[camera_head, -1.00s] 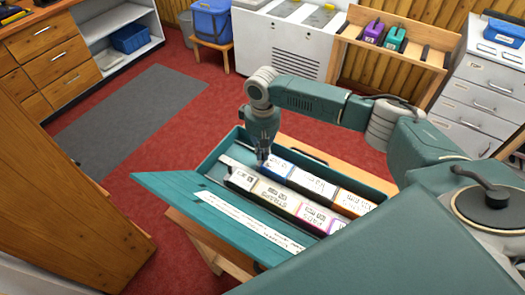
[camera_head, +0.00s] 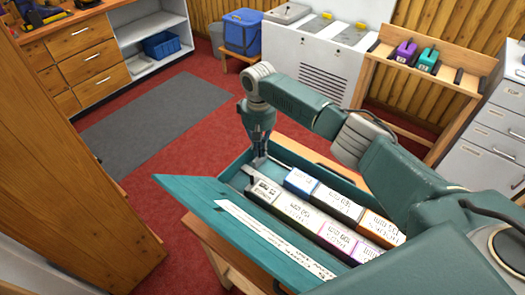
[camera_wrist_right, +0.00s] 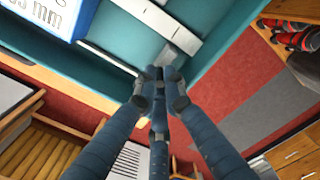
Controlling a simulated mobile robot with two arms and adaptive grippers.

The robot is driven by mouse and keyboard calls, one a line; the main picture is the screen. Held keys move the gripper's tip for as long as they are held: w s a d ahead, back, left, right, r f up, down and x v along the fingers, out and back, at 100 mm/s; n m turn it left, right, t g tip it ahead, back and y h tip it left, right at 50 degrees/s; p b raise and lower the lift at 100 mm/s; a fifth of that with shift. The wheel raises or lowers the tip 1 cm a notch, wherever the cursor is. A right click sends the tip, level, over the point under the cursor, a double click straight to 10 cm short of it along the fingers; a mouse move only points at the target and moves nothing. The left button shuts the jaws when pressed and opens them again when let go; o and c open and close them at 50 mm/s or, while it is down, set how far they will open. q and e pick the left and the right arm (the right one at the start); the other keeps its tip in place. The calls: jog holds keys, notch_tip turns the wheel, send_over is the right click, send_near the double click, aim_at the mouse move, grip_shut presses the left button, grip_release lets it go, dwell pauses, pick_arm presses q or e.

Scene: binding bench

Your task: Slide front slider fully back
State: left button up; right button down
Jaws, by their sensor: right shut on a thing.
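The open teal box (camera_head: 235,180) holds two rows of labelled white packs. The row nearer the lid starts with a white pack (camera_head: 263,190); the other row starts with a blue-ended pack (camera_head: 299,181), which also shows in the right wrist view (camera_wrist_right: 50,14). My right gripper (camera_head: 259,156) reaches down into the box's far left end, clear of the blue-ended pack. In the right wrist view its fingertips (camera_wrist_right: 160,80) are shut together on the small pale front slider (camera_wrist_right: 174,58), mostly hidden by the fingers. My left gripper is not in view.
The box's teal lid (camera_head: 205,208) lies open toward the near left. The box stands on a wooden stand (camera_head: 215,238). A rack with purple and green items (camera_head: 405,53) stands behind, beside a white cabinet (camera_head: 330,70).

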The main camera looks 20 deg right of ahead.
jog(key=shift+w+a+r, duration=0.1)
jog(key=shift+w+r, duration=0.15)
jog(key=c, duration=2.1)
grip_release()
jog(key=shift+o, duration=1.3)
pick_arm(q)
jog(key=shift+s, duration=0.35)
pick_arm(e)
jog(key=shift+w+a+f, duration=0.1)
jog(key=shift+f, duration=0.05)
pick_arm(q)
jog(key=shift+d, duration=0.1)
pick_arm(e)
notch_tip(320, 180, up, 12)
